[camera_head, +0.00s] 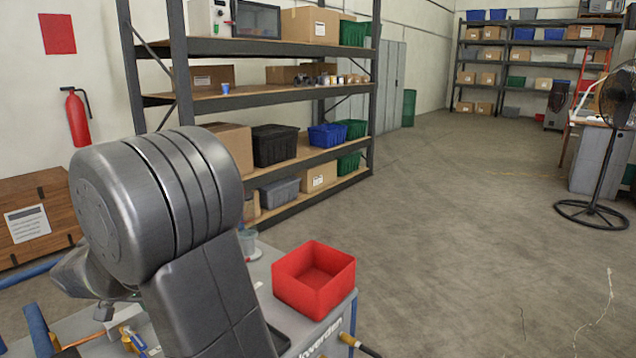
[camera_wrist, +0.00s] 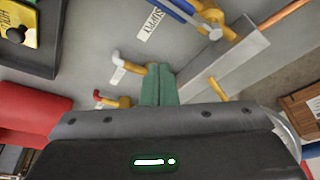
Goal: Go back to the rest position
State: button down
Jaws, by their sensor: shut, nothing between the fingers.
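My gripper (camera_wrist: 158,72) shows in the wrist view as two teal fingers side by side, shut with nothing between them. It points over a grey work surface (camera_wrist: 95,40) with a label reading "SUPPLY" (camera_wrist: 150,24). Around it are yellow fittings with white and red ends, such as the white-ended one (camera_wrist: 135,64). In the head view my arm fills the lower left and the fingertips cannot be made out.
A red open bin (camera_head: 314,281) stands on the grey table, right of my arm. A small cup (camera_head: 247,242) stands behind the arm. A loaded shelf (camera_head: 250,98) stands behind the table. A fan (camera_head: 597,150) is far right; the floor between is clear.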

jog(key=n+p, duration=0.1)
jog(key=w+f+n+y+p, duration=0.1)
jog(key=n, duration=0.1)
jog(key=shift+w+a+f, duration=0.15)
jog(key=shift+w, duration=0.15)
jog(key=shift+w+n, duration=0.15)
jog(key=shift+n, duration=0.15)
jog(key=w+a+n+p, duration=0.1)
jog(key=n+p, duration=0.1)
jog(key=w+a+n+y+p, duration=0.1)
jog(key=n+p, duration=0.1)
jog(key=p, duration=0.1)
jog(key=shift+g, duration=0.3)
jog(key=shift+w+a+f+n+g+y+p, duration=0.15)
jog(key=shift+a+n+y+p, duration=0.2)
jog(key=shift+n, duration=0.3)
jog(key=shift+w+a+f+n+g+y+p, duration=0.1)
jog(key=shift+w+a+n+g+y+p, duration=0.1)
jog(key=shift+n+p, duration=0.35)
jog(key=shift+r, duration=0.1)
